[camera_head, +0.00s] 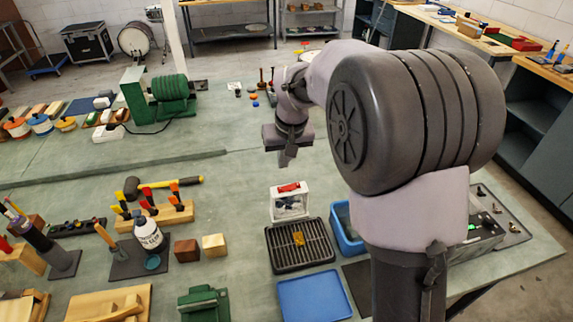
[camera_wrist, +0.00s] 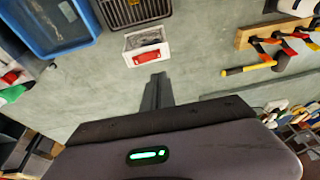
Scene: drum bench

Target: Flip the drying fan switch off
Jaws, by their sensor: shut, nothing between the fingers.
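A small white box with a grey front, likely the drying fan (camera_head: 290,208), stands on the green bench behind a black slatted rack. A red part, likely its switch (camera_head: 289,187), is on its top; which way it is set is too small to tell. In the wrist view the white box (camera_wrist: 133,43) and the red part (camera_wrist: 146,58) show just beyond my fingertips. My gripper (camera_head: 284,160) points down, shut and empty, above the bench and behind the box. It also shows in the wrist view (camera_wrist: 158,78), apart from the box.
The black slatted rack (camera_head: 283,259) holds a yellow item. A blue bin (camera_head: 346,238) stands right of the box, and a blue tray (camera_head: 313,300) lies in front. A wooden tool block (camera_head: 157,218) and mallet (camera_head: 160,184) are to the left.

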